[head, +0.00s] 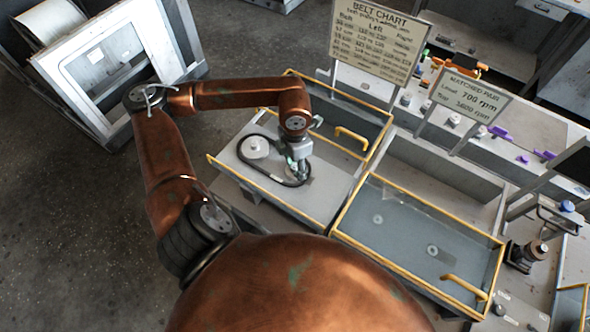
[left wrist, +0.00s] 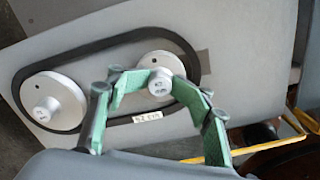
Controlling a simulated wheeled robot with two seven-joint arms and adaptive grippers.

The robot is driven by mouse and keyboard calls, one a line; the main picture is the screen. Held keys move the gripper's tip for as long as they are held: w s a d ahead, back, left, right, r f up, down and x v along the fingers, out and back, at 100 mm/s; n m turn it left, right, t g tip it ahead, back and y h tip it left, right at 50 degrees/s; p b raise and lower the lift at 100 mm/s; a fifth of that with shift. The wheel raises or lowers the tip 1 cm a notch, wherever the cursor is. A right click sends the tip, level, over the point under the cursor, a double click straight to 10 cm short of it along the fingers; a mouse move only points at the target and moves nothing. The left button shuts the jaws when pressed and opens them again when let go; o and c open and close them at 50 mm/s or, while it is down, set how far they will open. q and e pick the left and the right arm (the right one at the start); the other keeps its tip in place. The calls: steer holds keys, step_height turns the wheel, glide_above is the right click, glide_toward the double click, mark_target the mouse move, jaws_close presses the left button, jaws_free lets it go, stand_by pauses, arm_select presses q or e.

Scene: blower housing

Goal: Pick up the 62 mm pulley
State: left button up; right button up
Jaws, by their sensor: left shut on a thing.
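My left gripper (head: 299,173) is over the right part of the grey panel (head: 318,204). In the left wrist view its green fingers (left wrist: 160,83) are shut on the small hub of a pale round pulley (left wrist: 157,64). A small tag reading roughly "62 mm" (left wrist: 147,117) lies just below this pulley. A second pale pulley (left wrist: 52,98) is at the left and also shows in the head view (head: 256,147). A black belt (left wrist: 88,46) loops around both pulleys. In the head view the gripper hides most of the held pulley. My right gripper is not in view.
A belt chart sign (head: 379,40) and a matched pair sign (head: 470,97) stand behind. A yellow-edged grey tray (head: 400,255) is right of the panel. A white-framed unit (head: 108,65) stands at the upper left. The floor at the left is clear.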

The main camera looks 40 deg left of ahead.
mark_target(295, 166)
arm_select(q)
steer(key=shift+o, duration=0.6)
steer(key=shift+f, duration=0.1)
steer(key=c, duration=0.4)
steer(key=shift+r, duration=0.55)
jaws_close()
steer(key=shift+r+p, duration=0.3)
steer(key=shift+r, duration=0.05)
steer(key=shift+w+a+r, duration=0.1)
steer(key=shift+r, duration=0.6)
steer(key=shift+r, duration=0.1)
